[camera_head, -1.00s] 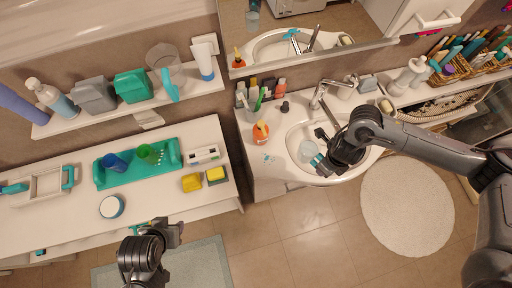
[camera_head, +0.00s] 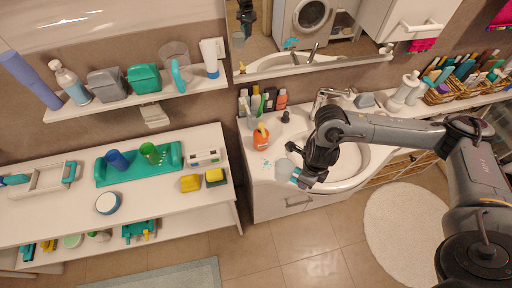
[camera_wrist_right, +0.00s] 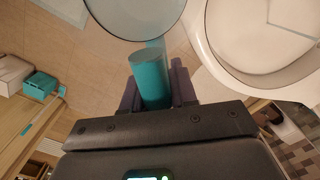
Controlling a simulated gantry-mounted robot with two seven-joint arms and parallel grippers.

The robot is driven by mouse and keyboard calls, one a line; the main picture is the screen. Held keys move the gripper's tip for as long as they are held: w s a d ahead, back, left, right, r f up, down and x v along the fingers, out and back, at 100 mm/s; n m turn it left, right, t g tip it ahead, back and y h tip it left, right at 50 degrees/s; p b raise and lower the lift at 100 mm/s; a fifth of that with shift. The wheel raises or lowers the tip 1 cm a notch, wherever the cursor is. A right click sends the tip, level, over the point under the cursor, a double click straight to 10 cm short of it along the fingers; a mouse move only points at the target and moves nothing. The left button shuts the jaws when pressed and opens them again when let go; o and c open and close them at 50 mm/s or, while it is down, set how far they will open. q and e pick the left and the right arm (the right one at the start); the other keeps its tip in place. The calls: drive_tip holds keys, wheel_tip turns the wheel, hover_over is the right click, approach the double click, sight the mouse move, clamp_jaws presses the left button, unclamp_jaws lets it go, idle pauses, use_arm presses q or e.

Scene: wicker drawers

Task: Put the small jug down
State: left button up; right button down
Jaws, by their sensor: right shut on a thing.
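The small jug (camera_head: 283,168) is clear with a teal handle. In the head view it is at the front left of the washbasin counter (camera_head: 262,165). I cannot tell whether its base touches the counter. My right gripper (camera_head: 298,177) is shut on the handle, to the right of the jug body. In the right wrist view the teal handle (camera_wrist_right: 150,78) sits between the dark fingers, and the clear round body (camera_wrist_right: 135,14) is cut off by the top edge. My left gripper is out of view.
An orange soap bottle (camera_head: 261,137) stands behind the jug, with a toothbrush cup (camera_head: 256,105) further back. The basin (camera_head: 350,165) is to the right. A larger clear jug (camera_head: 175,62) stands on the wall shelf. A teal tray (camera_head: 125,175) holds two cups.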

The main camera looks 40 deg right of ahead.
sight(286, 163)
drive_tip(key=shift+f, duration=0.2)
drive_tip(key=shift+w+f, duration=0.2)
drive_tip(key=shift+f, duration=0.05)
drive_tip(key=shift+w+d+f+b, duration=0.15)
drive_tip(key=shift+w+d+f, duration=0.15)
drive_tip(key=shift+w+f, duration=1.5)
drive_tip(key=shift+w+d+f+b, duration=0.1)
drive_tip(key=shift+w+d+f, duration=0.2)
drive_tip(key=shift+w+f, duration=1.45)
drive_tip(key=shift+w+d+f+b, duration=0.15)
drive_tip(key=shift+w+d+f, duration=0.15)
drive_tip(key=shift+w+f, duration=1.5)
drive_tip(key=shift+f, duration=0.15)
drive_tip(key=c, duration=0.9)
unclamp_jaws()
